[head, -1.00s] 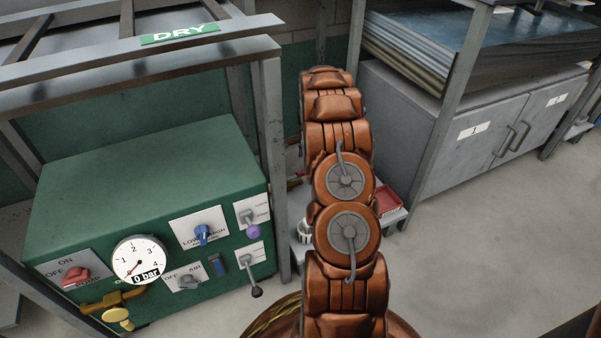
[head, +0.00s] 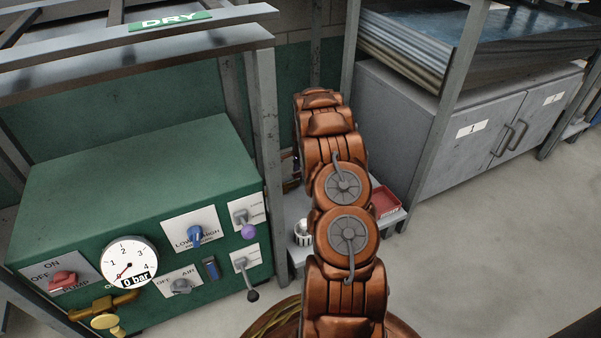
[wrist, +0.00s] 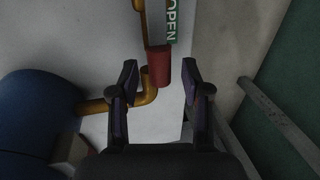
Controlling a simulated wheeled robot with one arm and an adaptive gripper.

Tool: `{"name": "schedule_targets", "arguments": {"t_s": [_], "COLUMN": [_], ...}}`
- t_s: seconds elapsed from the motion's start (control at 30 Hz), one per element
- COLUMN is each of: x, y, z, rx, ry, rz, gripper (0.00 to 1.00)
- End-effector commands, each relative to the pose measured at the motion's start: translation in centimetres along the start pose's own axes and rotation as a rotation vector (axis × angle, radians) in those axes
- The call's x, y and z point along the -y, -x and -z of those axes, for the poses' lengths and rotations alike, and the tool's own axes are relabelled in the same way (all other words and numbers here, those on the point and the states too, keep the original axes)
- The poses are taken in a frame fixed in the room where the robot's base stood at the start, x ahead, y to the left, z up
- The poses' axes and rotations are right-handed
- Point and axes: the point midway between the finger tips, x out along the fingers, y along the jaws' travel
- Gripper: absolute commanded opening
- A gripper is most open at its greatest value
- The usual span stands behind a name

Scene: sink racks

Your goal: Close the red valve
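In the wrist view, a red cylindrical piece (wrist: 158,66), which looks like the red valve's grip, sits beside a grey bar with a green OPEN label (wrist: 172,22). A brass pipe (wrist: 97,106) bends up close to it. My gripper (wrist: 160,76) is open, one finger on each side of the red piece in the picture. I see no clear contact, and the depth between them is hard to judge. In the head view my copper arm reaches away from me, and the gripper and this red piece are hidden.
A green control box (head: 130,180) at left carries a gauge (head: 128,262) reading near 0 bar and a red pump knob (head: 62,280). A grey rack post (head: 267,150) stands close left of my arm. A grey cabinet (head: 470,140) is at right. A blue rounded object (wrist: 35,115) is left in the wrist view.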

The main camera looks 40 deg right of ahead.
Motion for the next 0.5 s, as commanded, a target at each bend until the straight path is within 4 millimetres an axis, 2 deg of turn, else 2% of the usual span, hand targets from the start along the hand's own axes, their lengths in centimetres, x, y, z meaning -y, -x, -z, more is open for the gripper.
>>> {"name": "schedule_targets", "arguments": {"t_s": [0.07,0.4,0.5], "x": [-0.01,-0.02,-0.03], "y": [0.00,-0.01,-0.02], "z": [-0.01,-0.02,-0.03], "rx": [0.000,0.000,0.000], "ry": [0.000,0.001,0.001], "rz": [0.000,-0.001,-0.001], "gripper": [0.37,0.01,0.00]}}
